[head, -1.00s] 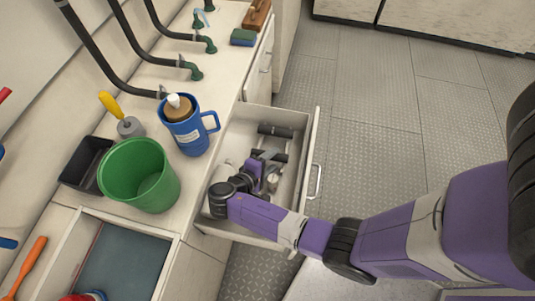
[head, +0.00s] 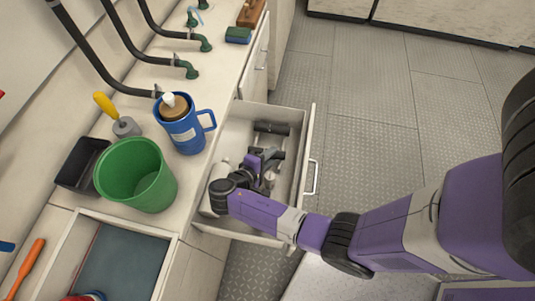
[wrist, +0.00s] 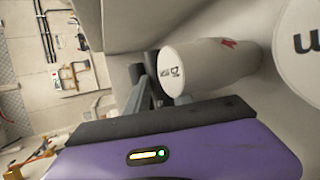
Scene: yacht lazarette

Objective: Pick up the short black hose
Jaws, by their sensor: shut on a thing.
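A short black hose (head: 278,154) lies at the fingertips of my gripper (head: 271,166), inside the open drawer (head: 237,135). My gripper is shut on it, with the arm reaching over the drawer's front. The grip is partly hidden by my wrist in the head view. In the wrist view, the grey fingers (wrist: 146,98) reach toward dark round shapes, and the hose is mostly hidden. Another black cylinder (head: 271,128) lies nearer the drawer's far end, apart from my gripper.
A white cylinder with a printed label (wrist: 190,72) is close beside the fingers in the wrist view. A second white container (wrist: 301,40) is at right. A blue mug (head: 184,134) and green bucket (head: 137,178) stand on the counter. The drawer walls surround my gripper.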

